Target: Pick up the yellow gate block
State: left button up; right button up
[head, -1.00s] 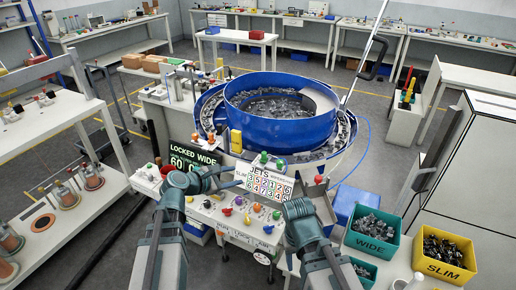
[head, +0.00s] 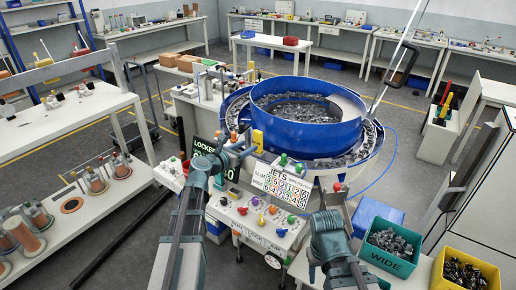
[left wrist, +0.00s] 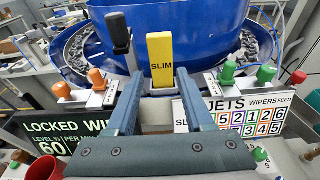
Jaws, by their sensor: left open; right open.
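The yellow gate block (left wrist: 160,58), marked SLIM, stands upright beside a dark block at the blue bowl's near rim. It also shows in the head view (head: 257,140). My left gripper (left wrist: 158,82) is open, with its two fingers pointing at the yellow block, one to either side of it in the picture. In the head view the left gripper (head: 243,147) is just left of and below the block. I cannot tell whether the fingers touch it. My right gripper (head: 332,190) is open and empty to the right of the JETS board.
The blue bowl (head: 310,125) stands behind the block. An orange-topped knob (left wrist: 97,78) and green-topped knobs (left wrist: 228,70) flank it. The JETS board (head: 280,188) and LOCKED WIDE display (head: 203,147) stand in front. Green WIDE (head: 388,262) and yellow bins are at lower right.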

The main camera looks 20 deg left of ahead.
aim_at(257, 144)
pick_arm(q)
jog(key=shift+w+d+f, duration=0.1)
jog(key=shift+w+d, duration=0.05)
jog(key=shift+w, duration=0.25)
jog(key=x, duration=0.1)
jog(key=b+x, duration=0.1)
jog(key=x, duration=0.3)
jog(key=shift+d+f+b, duration=0.1)
jog(key=shift+f+b, duration=0.25)
jog(key=shift+b, duration=0.05)
jog(key=shift+c, duration=0.3)
grip_shut()
